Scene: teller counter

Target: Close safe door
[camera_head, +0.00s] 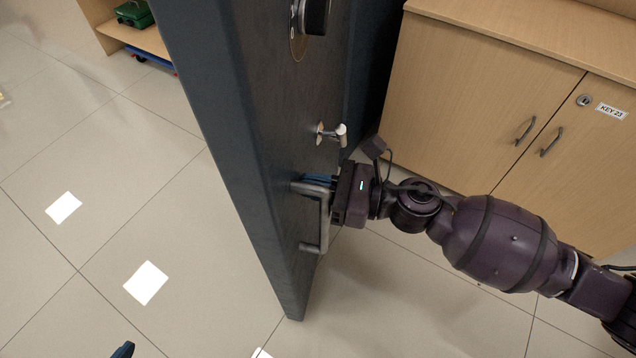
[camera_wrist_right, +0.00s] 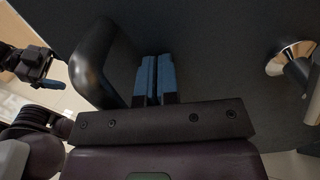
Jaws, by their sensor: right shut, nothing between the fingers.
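The dark safe door (camera_head: 225,110) stands open in the head view, its edge turned toward me. It carries a grey pull handle (camera_head: 325,222), a small lever (camera_head: 331,133) and a round dial (camera_head: 313,16). My right gripper (camera_head: 318,179) is shut and empty at the upper end of the pull handle, close to the door face. In the right wrist view its blue fingertips (camera_wrist_right: 155,78) are together beside the dark handle (camera_wrist_right: 100,62), with the lever (camera_wrist_right: 294,66) to the right. Whether the fingers touch the door is unclear. A small tip of my left gripper (camera_head: 123,350) shows at the bottom left; its jaws are not readable.
A wooden cabinet (camera_head: 480,90) with a KEY 23 label stands at the right, behind my right arm. A wooden shelf (camera_head: 135,38) with a green case (camera_head: 133,13) is at the upper left. The tiled floor (camera_head: 110,200) left of the door is clear.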

